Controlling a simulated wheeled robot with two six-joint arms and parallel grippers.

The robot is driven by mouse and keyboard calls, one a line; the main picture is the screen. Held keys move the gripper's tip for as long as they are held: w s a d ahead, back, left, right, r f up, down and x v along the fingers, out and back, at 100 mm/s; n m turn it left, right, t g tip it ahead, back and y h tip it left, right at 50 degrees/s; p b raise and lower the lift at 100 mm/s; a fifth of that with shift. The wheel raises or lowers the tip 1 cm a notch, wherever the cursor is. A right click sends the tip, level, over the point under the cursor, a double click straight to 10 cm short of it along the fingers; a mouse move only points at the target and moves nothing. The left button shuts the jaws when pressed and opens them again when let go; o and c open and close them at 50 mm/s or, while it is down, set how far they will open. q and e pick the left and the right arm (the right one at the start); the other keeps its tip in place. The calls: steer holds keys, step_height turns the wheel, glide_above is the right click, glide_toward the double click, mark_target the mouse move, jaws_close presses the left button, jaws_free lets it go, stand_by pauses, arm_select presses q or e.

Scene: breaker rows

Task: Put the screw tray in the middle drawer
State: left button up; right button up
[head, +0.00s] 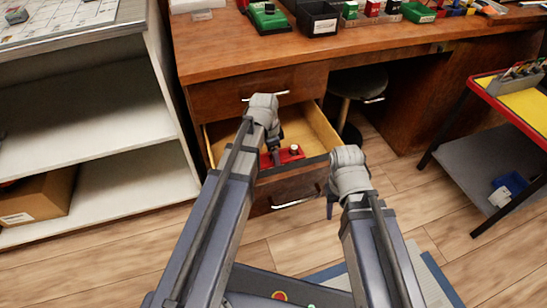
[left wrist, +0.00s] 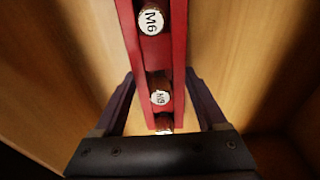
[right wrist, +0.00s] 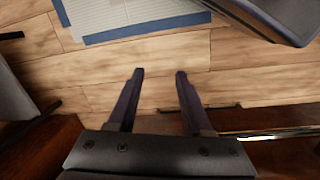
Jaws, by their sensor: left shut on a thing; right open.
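The red screw tray (head: 291,154) is inside the pulled-out wooden drawer (head: 318,128), which is below a closed top drawer. My left gripper (head: 272,146) reaches down into this drawer, partly hidden by my arm. In the left wrist view its fingers (left wrist: 160,76) are shut on the narrow tray (left wrist: 186,62), which has white-topped pots, two marked M6 and M8. I cannot tell whether the tray touches the drawer floor. My right gripper (head: 334,200) is open and empty, outside the drawer near its front; it also shows in the right wrist view (right wrist: 160,72).
The desk top (head: 230,50) carries a green device (head: 268,18) and several small bins. A stool (head: 359,84) stands under the desk. White shelves (head: 85,165) stand at left, a cart with a yellow top (head: 522,104) at right.

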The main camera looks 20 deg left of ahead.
mark_target(269, 159)
arm_select(q)
steer(key=shift+f, duration=0.15)
steer(key=o, duration=1.6)
steer(key=shift+c, duration=0.2)
step_height(269, 159, up, 12)
steer(key=a+p, duration=0.1)
steer(key=p, duration=1.1)
steer(key=shift+s, duration=0.4)
steer(key=shift+a, duration=0.1)
